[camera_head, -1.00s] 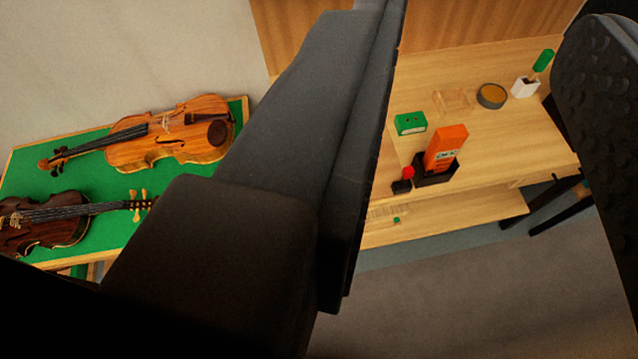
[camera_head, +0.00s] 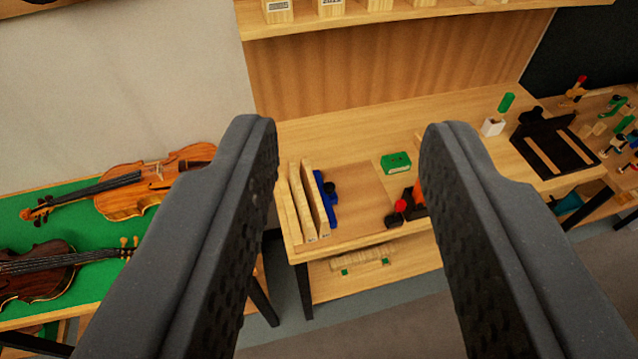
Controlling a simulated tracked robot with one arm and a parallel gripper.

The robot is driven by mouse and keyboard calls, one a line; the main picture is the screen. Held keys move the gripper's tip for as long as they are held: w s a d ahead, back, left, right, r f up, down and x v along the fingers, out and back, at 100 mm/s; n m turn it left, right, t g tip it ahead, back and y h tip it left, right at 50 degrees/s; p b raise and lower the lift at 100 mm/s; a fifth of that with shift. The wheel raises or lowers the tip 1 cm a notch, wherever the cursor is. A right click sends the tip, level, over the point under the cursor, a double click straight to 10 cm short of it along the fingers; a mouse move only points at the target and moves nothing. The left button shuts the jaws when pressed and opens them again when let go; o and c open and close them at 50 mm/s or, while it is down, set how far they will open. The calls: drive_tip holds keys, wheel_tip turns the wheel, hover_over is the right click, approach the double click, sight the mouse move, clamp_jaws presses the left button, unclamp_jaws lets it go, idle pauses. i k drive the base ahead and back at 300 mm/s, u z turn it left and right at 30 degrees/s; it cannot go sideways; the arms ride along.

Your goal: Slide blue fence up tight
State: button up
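The blue fence (camera_head: 326,199) stands on the wooden workbench (camera_head: 352,182), with a dark knob on its right side. Several upright pale wood boards (camera_head: 301,204) stand in a row just left of it. The fence is close to the rightmost board; I cannot tell whether they touch. My gripper (camera_head: 350,135) is open, its two dark fingers wide apart in the foreground. Nothing is between the fingertips, and the fence shows in the gap beyond them, nearer the left finger.
A green box (camera_head: 396,163) and a black holder with a red knob (camera_head: 400,207) sit right of the fence. A white cup (camera_head: 492,127) stands farther back. Violins lie on a green table (camera_head: 60,215) at left. A shelf (camera_head: 400,18) runs above the bench.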

sight(327, 191)
drive_tip(key=u, duration=0.05)
drive_tip(key=i, duration=1)
drive_tip(key=z, duration=0.05)
